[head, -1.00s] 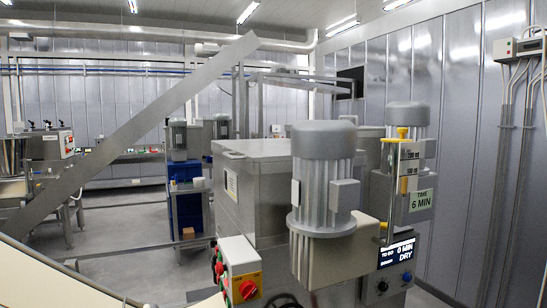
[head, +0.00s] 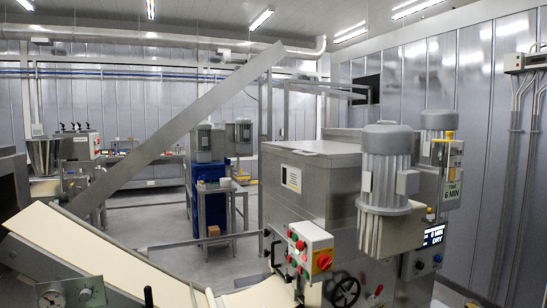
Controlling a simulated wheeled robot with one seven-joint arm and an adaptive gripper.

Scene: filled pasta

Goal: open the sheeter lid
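A large steel machine body (head: 310,190) stands right of centre in the head view. A flat steel cover (head: 315,147) lies level on its top and looks closed. I cannot tell for certain that this machine is the sheeter. A control box (head: 308,250) with red, green and other buttons and a red-on-yellow switch is on its near side. A black handwheel (head: 343,291) sits below it. A grey finned motor (head: 386,180) stands upright at its right. My gripper is not in view.
A pale sheet (head: 95,255) slopes down a conveyor toward the machine. A long steel bar (head: 180,130) rises diagonally across the left half. A small steel table (head: 222,205) stands behind, with grey floor around it. A display (head: 433,237) reads DRY.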

